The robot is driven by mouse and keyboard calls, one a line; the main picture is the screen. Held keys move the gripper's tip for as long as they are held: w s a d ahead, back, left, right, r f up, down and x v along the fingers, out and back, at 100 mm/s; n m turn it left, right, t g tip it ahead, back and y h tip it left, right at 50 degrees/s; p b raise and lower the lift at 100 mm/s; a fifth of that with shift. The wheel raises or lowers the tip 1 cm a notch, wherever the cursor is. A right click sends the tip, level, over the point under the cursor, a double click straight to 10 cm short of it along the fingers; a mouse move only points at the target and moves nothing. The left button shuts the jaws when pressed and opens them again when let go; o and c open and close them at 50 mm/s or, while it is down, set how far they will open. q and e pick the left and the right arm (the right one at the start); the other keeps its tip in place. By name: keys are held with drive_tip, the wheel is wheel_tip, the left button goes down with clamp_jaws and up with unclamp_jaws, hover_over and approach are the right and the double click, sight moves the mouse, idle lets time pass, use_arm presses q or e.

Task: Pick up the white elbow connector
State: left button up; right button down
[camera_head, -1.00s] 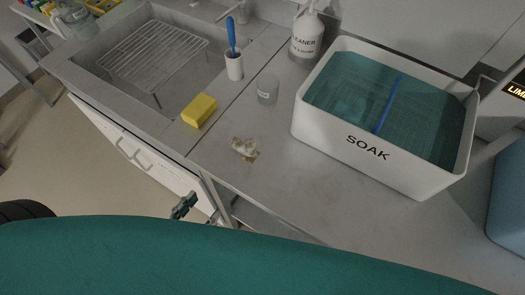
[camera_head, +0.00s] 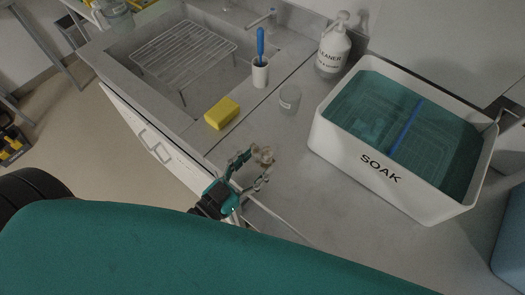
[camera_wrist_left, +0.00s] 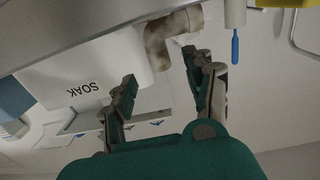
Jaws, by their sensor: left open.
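The elbow connector (camera_head: 264,154), off-white with brownish stains, is on the grey counter near its front edge. My left gripper (camera_head: 256,168) is at that edge, its open fingers close to the connector and partly overlapping it in the head view. In the left wrist view the connector (camera_wrist_left: 158,44) is just beyond the gap between the open fingers of my left gripper (camera_wrist_left: 166,78). Nothing is between the fingers; I cannot tell if a fingertip touches it. My right gripper is not in view.
A white SOAK tub (camera_head: 346,148) of teal liquid stands to the right. A yellow sponge (camera_head: 222,113), a clear cup (camera_head: 289,98), a blue-handled brush in a white holder (camera_head: 260,74) and a cleaner bottle (camera_head: 333,52) stand behind. The sink (camera_head: 127,54) is at the left.

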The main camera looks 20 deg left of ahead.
sight(263, 157)
use_arm(q)
drive_tip(key=p+x, duration=0.1)
drive_tip(key=x, duration=0.3)
drive_tip(key=shift+w+f, duration=0.1)
drive_tip(key=shift+w, duration=0.25)
drive_tip(key=shift+w+d+f, duration=0.1)
drive_tip(key=shift+w+d, duration=0.05)
drive_tip(key=shift+w, duration=0.05)
drive_tip(key=shift+s, duration=0.1)
drive_tip(key=shift+c, duration=0.4)
drive_tip(key=c, duration=1)
